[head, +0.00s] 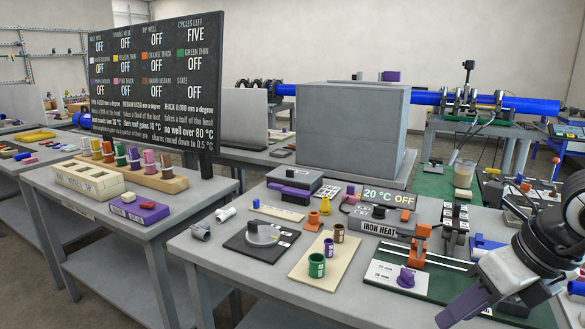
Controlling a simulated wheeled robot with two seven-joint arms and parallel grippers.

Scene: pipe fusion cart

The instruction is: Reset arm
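My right arm comes in at the right edge, and its gripper (482,303) hangs over the front right of the workbench (215,258). A purple part shows at its tip, and I cannot tell whether it is a finger or something held. The finger gap is not clear. My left gripper is out of view.
The iron heater box (382,222) reads 20 °C OFF. Near it stand an orange clamp (418,245), a cream board (305,268) with coloured sockets and a black scale (262,235). A dark status panel (150,85) rises at left beside a wooden rack (135,172) of coloured spools.

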